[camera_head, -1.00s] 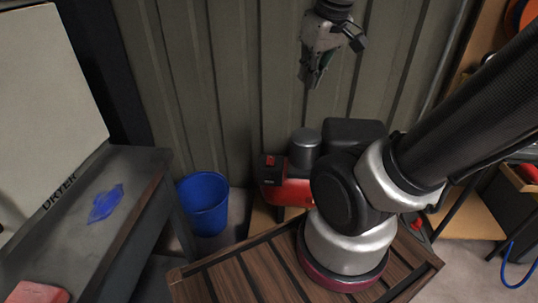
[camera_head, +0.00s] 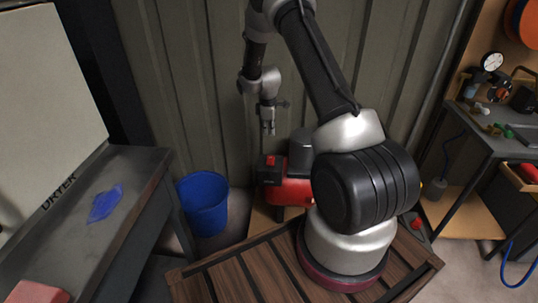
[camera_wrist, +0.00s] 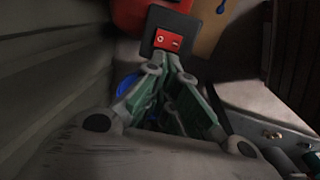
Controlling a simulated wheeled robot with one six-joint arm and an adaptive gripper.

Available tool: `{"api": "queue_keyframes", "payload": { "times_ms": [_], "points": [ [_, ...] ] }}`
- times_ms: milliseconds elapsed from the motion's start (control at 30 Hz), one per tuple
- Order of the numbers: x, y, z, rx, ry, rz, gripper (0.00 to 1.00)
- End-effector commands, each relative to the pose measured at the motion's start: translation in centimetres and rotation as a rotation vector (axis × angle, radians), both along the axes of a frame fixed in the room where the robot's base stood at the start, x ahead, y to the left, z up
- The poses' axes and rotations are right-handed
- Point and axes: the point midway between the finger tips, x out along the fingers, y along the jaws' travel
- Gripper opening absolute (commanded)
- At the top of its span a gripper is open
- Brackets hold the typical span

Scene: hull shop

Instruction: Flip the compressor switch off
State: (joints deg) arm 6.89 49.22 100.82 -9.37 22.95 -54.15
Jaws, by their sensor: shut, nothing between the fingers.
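The red compressor (camera_head: 295,188) stands on the floor behind my arm's base, partly hidden by my arm. On its left end is a dark box with a red rocker switch (camera_head: 270,161) on top. In the wrist view the red switch (camera_wrist: 168,40) sits in its dark housing, just past my fingertips, with small marks on its face. My gripper (camera_head: 268,130) points down above the switch, shut and empty, apart from it in the head view. In the wrist view my gripper (camera_wrist: 172,72) has its fingertips close below the switch's edge; whether they touch is unclear.
A blue bucket (camera_head: 204,204) stands left of the compressor. A grey bench (camera_head: 119,207) with a blue cloth (camera_head: 104,204) and a red block is at left. A workbench (camera_head: 487,141) with gauge and tools is at right. The corrugated wall is close behind my gripper.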

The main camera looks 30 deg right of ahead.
Motion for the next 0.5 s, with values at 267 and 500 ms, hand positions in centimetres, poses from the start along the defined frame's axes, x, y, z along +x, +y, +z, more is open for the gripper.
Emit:
{"api": "queue_keyframes", "payload": {
  "times_ms": [267, 500],
  "points": [
    [0.0, -0.1, -0.5, -0.001, 0.003, 0.007, 0.0],
    [0.0, -0.1, -1.6, 0.0, 0.006, 0.005, 0.0]
  ]
}}
